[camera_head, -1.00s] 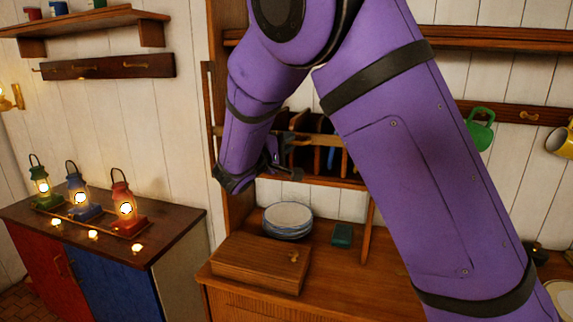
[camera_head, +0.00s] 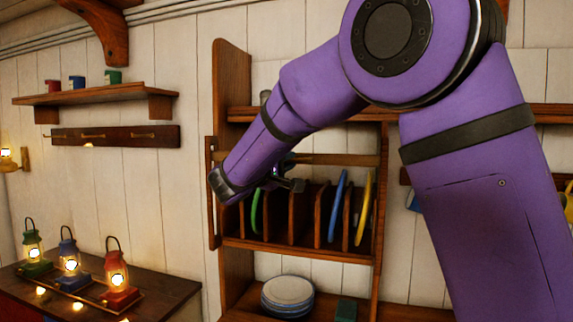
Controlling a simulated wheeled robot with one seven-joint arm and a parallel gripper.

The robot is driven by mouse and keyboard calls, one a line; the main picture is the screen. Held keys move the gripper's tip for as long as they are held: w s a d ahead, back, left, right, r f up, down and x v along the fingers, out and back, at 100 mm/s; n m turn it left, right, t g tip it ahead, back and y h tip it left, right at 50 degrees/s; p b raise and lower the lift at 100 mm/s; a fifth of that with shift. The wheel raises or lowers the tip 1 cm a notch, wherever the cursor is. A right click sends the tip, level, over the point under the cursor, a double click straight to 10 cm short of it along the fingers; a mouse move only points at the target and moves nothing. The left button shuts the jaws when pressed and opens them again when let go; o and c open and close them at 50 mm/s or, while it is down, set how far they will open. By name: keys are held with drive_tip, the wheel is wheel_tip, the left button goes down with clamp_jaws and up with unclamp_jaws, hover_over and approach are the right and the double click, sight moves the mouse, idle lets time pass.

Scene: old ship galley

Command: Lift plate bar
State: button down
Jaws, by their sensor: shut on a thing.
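The plate bar (camera_head: 340,159) is a light wooden rail running level across the upper front of the plate rack (camera_head: 300,247). Its left part is hidden behind my arm. My gripper (camera_head: 292,172) is at the bar's left-hand visible part and is shut on it; the fingers are small and partly hidden by the wrist. Below the bar, a green plate (camera_head: 257,210), a blue plate (camera_head: 338,206) and a yellow plate (camera_head: 364,208) stand on edge between the wooden dividers.
A stack of plates (camera_head: 288,291) and a green block (camera_head: 346,309) are below the rack. Three lit lanterns (camera_head: 69,262) stand on the cabinet at left. A wall shelf (camera_head: 95,93) holds small tins. My arm covers much of the right side.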

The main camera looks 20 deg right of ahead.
drive_tip(key=shift+r, duration=0.35)
drive_tip(key=c, duration=1.1)
unclamp_jaws()
drive_tip(key=shift+f, duration=0.1)
drive_tip(key=shift+s+a+f, duration=0.1)
drive_tip(key=shift+a, duration=0.15)
drive_tip(key=v, duration=1)
drive_tip(key=shift+a, duration=0.15)
drive_tip(key=shift+s, duration=0.1)
